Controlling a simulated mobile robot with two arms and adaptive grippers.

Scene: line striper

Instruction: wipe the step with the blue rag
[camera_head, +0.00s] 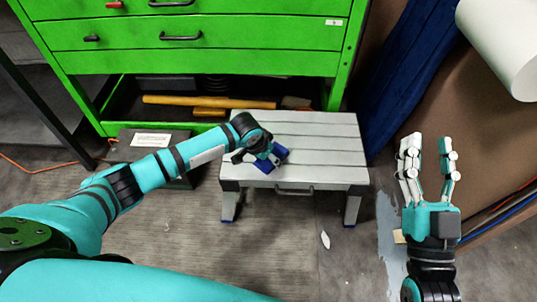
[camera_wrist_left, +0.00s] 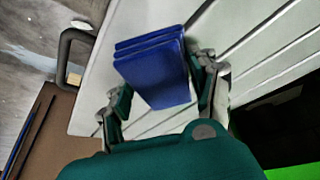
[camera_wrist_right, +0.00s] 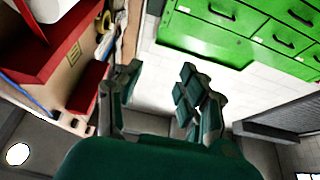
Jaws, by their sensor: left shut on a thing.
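The step (camera_head: 320,150) is a low light-grey slatted stool with a dark handle on its front, standing before the green cabinet. The blue rag (camera_head: 273,159) is a folded dark-blue block at the left front part of the step's top. In the left wrist view the rag (camera_wrist_left: 155,70) shows layered folds between the fingers, over the pale slats of the step (camera_wrist_left: 235,35). My left gripper (camera_head: 265,156) is shut on the rag, at or just above the top; contact is hard to tell. My right gripper (camera_head: 427,155) is open and empty, raised right of the step; its fingers show in the right wrist view (camera_wrist_right: 160,85).
The green drawer cabinet (camera_head: 190,62) stands behind the step, with a wooden-handled tool (camera_head: 210,101) in its open bottom. A dark box (camera_head: 150,143) with a white label is left of the step. Blue cloth (camera_head: 410,75) and a white roll (camera_head: 505,40) are at right.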

